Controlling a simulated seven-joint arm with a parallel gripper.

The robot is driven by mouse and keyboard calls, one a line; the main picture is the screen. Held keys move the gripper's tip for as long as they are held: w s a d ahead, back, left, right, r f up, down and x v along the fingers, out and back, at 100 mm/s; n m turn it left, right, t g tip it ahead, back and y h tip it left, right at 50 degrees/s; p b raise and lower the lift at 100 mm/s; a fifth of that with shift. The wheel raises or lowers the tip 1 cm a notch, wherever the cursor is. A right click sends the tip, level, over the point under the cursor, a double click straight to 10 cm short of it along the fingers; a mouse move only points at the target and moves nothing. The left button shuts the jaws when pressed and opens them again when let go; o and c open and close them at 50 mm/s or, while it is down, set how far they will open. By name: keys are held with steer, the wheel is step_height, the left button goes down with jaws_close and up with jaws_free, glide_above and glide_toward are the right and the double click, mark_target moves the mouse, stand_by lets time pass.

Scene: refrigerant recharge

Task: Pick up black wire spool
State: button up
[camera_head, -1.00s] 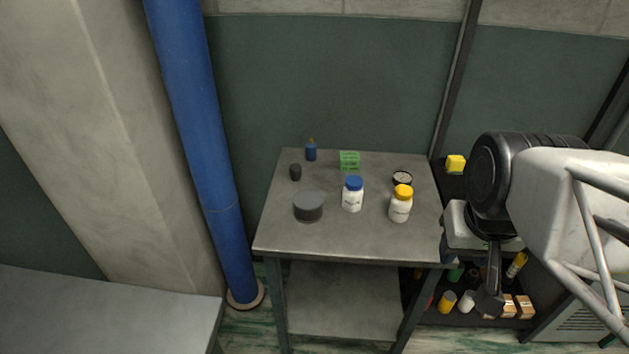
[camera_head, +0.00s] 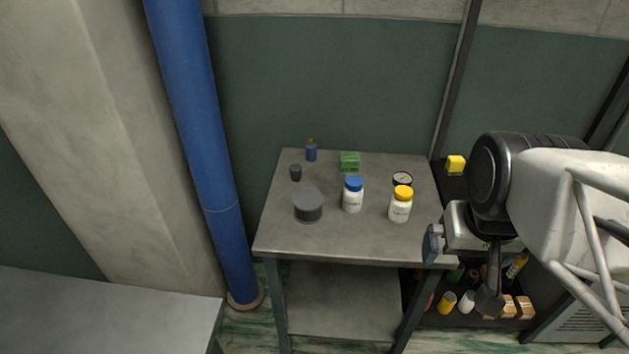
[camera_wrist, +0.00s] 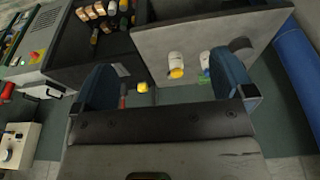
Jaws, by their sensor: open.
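A wide dark grey cylinder (camera_head: 308,206) stands at the front left of the table; it is the thing most like the black wire spool, though no wire can be made out. It also shows as a dark shape in the wrist view (camera_wrist: 240,44). A small dark cylinder (camera_head: 295,173) stands behind it. My gripper (camera_wrist: 168,88) is open and empty, its two blue fingers wide apart. In the head view, my gripper (camera_head: 432,244) is at the table's front right corner, well to the right of the dark cylinder.
On the table (camera_head: 345,242) stand a blue-capped bottle (camera_head: 353,195), a yellow-capped bottle (camera_head: 400,205), a green block (camera_head: 349,161), a small blue bottle (camera_head: 311,151) and a round dial-like thing (camera_head: 402,179). A thick blue pipe (camera_head: 205,160) rises to the left.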

steer(key=w+a+f+m+g+y, duration=0.2)
steer(key=w+a+f+m+y, duration=0.3)
steer(key=w+a, duration=0.3)
steer(key=m+t+y, duration=0.6)
steer(key=m+y, duration=0.1)
steer(key=m, duration=1.1)
glide_toward(315, 202)
steer(key=shift+w+d, duration=0.1)
steer(key=shift+d, duration=0.05)
steer(key=shift+g, duration=0.3)
steer(key=shift+x, duration=3.35)
